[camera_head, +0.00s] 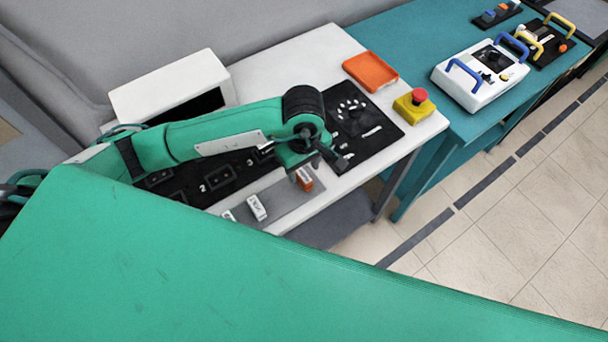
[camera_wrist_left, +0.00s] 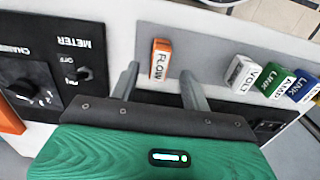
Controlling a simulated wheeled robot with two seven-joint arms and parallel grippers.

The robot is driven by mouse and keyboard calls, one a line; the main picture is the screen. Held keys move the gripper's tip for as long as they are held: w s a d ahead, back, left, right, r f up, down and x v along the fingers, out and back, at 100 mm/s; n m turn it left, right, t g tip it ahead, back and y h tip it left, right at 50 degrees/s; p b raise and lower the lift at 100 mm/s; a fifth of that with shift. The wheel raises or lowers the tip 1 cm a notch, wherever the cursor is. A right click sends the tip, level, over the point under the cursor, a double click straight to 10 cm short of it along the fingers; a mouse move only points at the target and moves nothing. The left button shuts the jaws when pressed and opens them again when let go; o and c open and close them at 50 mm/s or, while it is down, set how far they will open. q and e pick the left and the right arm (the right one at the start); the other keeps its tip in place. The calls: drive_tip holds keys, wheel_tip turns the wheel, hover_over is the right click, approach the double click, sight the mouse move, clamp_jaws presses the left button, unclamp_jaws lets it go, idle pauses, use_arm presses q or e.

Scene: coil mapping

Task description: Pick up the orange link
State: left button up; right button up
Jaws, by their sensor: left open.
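The orange link (camera_head: 304,179), a small block with a white face, stands on the grey strip at the table's front edge. In the left wrist view the orange link (camera_wrist_left: 160,58) carries the word "FLOW" and stands beyond and between my finger lines. My left gripper (camera_head: 302,171) is over it, pointing down, with its fingers partly hidden by the arm in the head view. In the wrist view the left gripper (camera_wrist_left: 160,76) is open, with a gap on both sides of the link. Whether the fingertips reach down beside it is unclear. My right gripper does not show.
On the same grey strip (camera_wrist_left: 208,45) are a white "VOLT" link (camera_wrist_left: 243,73), a green link (camera_wrist_left: 279,80) and a blue link (camera_wrist_left: 301,87). A black meter panel (camera_head: 378,133), an orange tray (camera_head: 370,71) and a red-and-yellow stop button (camera_head: 414,104) are nearby.

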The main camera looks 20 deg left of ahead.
sight(304, 180)
use_arm(q)
drive_tip(key=shift+f+p, duration=0.3)
drive_tip(key=shift+f, duration=1.1)
drive_tip(key=shift+c, duration=0.2)
clamp_jaws()
drive_tip(key=shift+r, duration=0.15)
